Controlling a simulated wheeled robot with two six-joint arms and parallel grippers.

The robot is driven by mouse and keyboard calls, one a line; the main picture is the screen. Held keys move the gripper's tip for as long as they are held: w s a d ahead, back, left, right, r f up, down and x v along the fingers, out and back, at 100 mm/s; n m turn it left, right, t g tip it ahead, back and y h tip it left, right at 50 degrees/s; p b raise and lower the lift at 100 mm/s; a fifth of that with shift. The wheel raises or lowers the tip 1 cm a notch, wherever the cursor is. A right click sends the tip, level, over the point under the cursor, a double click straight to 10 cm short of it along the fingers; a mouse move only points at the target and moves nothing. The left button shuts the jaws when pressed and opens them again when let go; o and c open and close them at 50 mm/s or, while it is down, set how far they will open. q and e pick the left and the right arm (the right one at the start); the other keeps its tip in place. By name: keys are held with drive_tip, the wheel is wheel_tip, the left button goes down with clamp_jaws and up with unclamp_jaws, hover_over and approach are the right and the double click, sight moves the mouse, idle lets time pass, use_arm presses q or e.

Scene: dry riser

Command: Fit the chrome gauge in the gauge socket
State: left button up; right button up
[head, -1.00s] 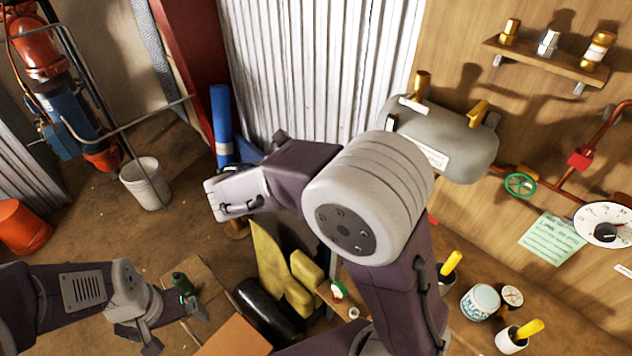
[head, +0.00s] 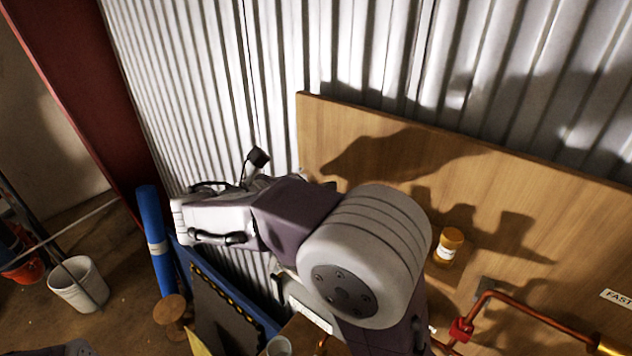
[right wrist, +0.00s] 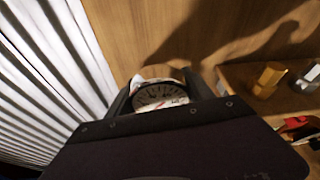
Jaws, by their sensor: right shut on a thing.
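In the right wrist view the gauge (right wrist: 162,96), with a white round dial and a red needle, sits between the two dark fingers of my right gripper (right wrist: 160,90). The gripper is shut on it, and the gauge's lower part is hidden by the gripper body. In the head view my right arm hides the gauge, and the gripper hardly shows. I cannot make out the gauge socket in either view. My left gripper is out of view.
Red-brown pipework (head: 520,315) runs at lower right. Corrugated wall (head: 380,50) lies behind; a blue roll (head: 155,240) stands left.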

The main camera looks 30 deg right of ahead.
drive_tip(key=v, duration=0.2)
drive_tip(key=shift+s+a, duration=0.1)
drive_tip(key=shift+a, duration=0.3)
drive_tip(key=shift+w+d+f+p, duration=0.15)
drive_tip(key=shift+w+d+p, duration=0.4)
drive_tip(key=shift+d, duration=0.4)
drive_tip(key=shift+s+a+f+b, duration=0.15)
drive_tip(key=shift+f+b, duration=0.3)
drive_tip(key=shift+f, duration=0.15)
drive_tip(key=shift+s+a+f+b, duration=0.15)
drive_tip(key=shift+s+f+b, duration=0.05)
drive_tip(key=shift+f+b, duration=0.3)
drive_tip(key=shift+a+f, duration=0.2)
drive_tip(key=shift+f, duration=0.35)
drive_tip(key=f+b, duration=0.2)
drive_tip(key=f, duration=0.1)
drive_tip(key=shift+d, duration=0.25)
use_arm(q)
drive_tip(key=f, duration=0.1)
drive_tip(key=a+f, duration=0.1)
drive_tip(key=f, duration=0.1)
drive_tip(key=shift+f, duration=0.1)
use_arm(e)
drive_tip(key=shift+w+f, duration=0.15)
drive_tip(key=shift+f, duration=0.05)
